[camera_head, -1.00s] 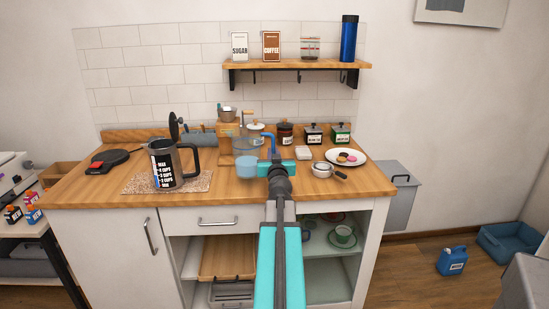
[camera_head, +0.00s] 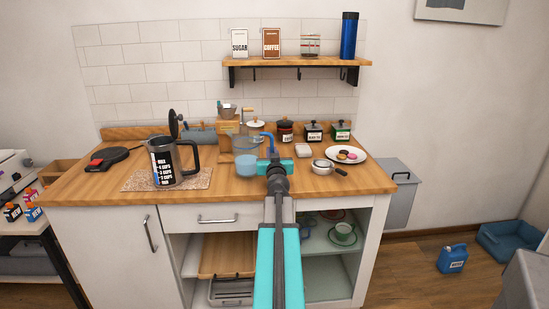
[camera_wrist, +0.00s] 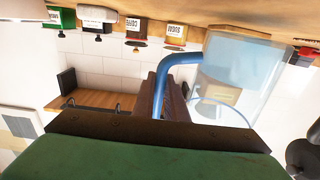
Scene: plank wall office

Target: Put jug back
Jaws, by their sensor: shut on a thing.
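The jug (camera_head: 246,143) is a clear vessel with a blue handle (camera_head: 268,137), near the middle of the wooden counter. My gripper (camera_head: 275,164) is shut on its handle, to the right of the clear body. The wrist view is upside down and shows the clear body (camera_wrist: 238,72) and the bent blue handle (camera_wrist: 178,60) by the dark jaw. The jug looks about upright. I cannot tell whether its base touches the counter.
A black kettle (camera_head: 187,165) stands on a speckled mat (camera_head: 140,181) at left. A wooden grinder, dark jar (camera_head: 285,132) and canisters stand behind. A small pan (camera_head: 322,167) and plate (camera_head: 358,157) lie at right. A shelf (camera_head: 290,64) hangs above. The counter's front left is clear.

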